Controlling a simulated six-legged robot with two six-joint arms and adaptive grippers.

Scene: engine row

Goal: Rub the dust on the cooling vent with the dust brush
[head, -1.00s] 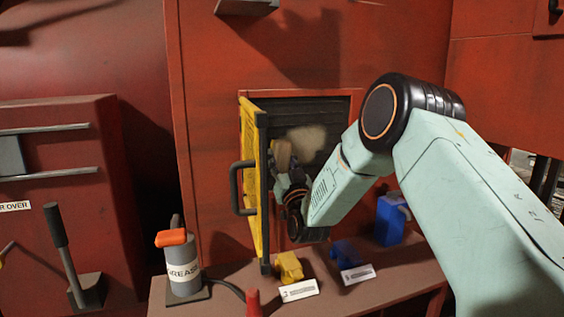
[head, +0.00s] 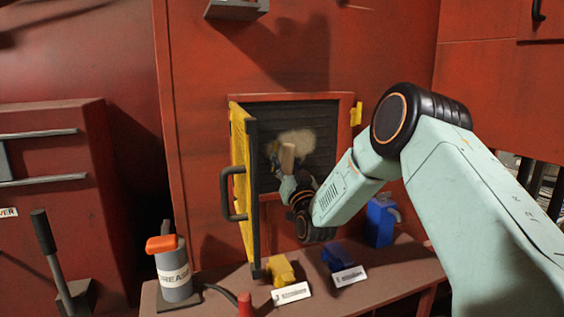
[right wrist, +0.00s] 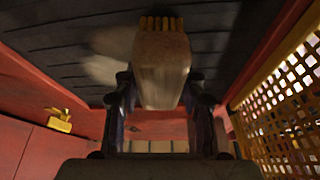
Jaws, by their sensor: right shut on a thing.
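The cooling vent (head: 318,150) is a dark slatted panel in a red frame, with a pale dust patch (head: 297,139) on it. The vent (right wrist: 60,50) and dust (right wrist: 108,45) also show in the right wrist view. My right gripper (head: 290,180) is shut on the dust brush (head: 287,158), in front of the vent. In the right wrist view the brush (right wrist: 162,65) stands between the fingers of my right gripper (right wrist: 160,100), its yellowish bristles toward the slats. I cannot tell whether the bristles touch them. My left gripper is not in view.
A yellow mesh door (head: 240,180) stands open just left of the vent; it is close to the gripper on the right in the wrist view (right wrist: 285,110). On the ledge below are a grease can (head: 174,272), a yellow clamp-like part (head: 281,269) and a blue can (head: 380,220).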

